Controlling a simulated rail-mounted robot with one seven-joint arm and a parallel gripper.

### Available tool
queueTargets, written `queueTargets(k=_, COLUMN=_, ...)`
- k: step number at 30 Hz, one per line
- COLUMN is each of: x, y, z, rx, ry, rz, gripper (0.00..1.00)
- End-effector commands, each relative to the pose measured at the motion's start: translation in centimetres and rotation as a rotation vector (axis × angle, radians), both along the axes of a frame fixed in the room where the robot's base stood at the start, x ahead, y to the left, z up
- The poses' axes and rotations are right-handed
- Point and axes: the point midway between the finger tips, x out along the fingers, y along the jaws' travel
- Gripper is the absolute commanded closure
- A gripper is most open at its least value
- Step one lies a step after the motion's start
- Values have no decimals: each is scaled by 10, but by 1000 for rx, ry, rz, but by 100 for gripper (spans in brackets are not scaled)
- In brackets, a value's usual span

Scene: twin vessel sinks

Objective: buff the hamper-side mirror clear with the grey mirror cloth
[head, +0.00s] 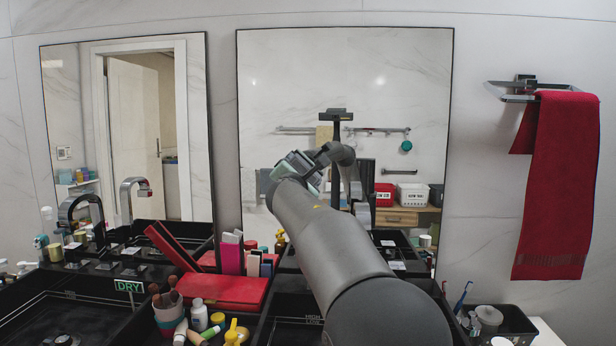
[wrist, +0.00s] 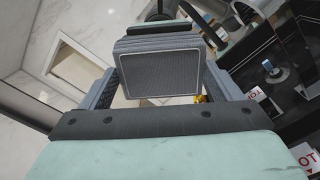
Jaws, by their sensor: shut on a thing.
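My gripper (head: 298,166) is raised in front of the right mirror (head: 385,75) in the head view; its fingertips are hard to make out there. In the wrist view my gripper (wrist: 160,78) is shut on the grey mirror cloth (wrist: 162,74), a folded pad with a paler edge line, held flat between the two fingers. In the head view I cannot make out the cloth. The left mirror (head: 190,110) hangs to the left. Both mirrors show fairly sharp reflections, with no clear haze. No hamper is plainly in view, so I cannot tell which mirror is beside it.
A red box (head: 225,292), a brush cup (head: 168,312) and small bottles crowd the counter between the black sinks. A red towel (head: 556,185) hangs on the right wall. A black tray (head: 500,322) sits at lower right.

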Motion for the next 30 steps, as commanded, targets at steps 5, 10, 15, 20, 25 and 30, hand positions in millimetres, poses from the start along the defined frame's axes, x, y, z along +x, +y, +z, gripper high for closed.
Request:
queueTargets(k=5, x=1, y=8, z=1, rx=0, ry=-1, rz=-1, gripper=34)
queueTargets(k=10, x=3, y=16, z=1, rx=1, ry=-1, rz=1, gripper=34)
queueTargets(k=15, x=7, y=30, z=1, rx=1, ry=0, rz=1, gripper=34)
queueTargets(k=20, x=10, y=43, z=0, rx=1, ry=1, rz=2, gripper=34)
queueTargets(k=25, x=11, y=48, z=0, rx=1, ry=1, rz=2, gripper=34)
queueTargets(k=30, x=13, y=59, z=0, rx=0, ry=1, rz=4, gripper=34)
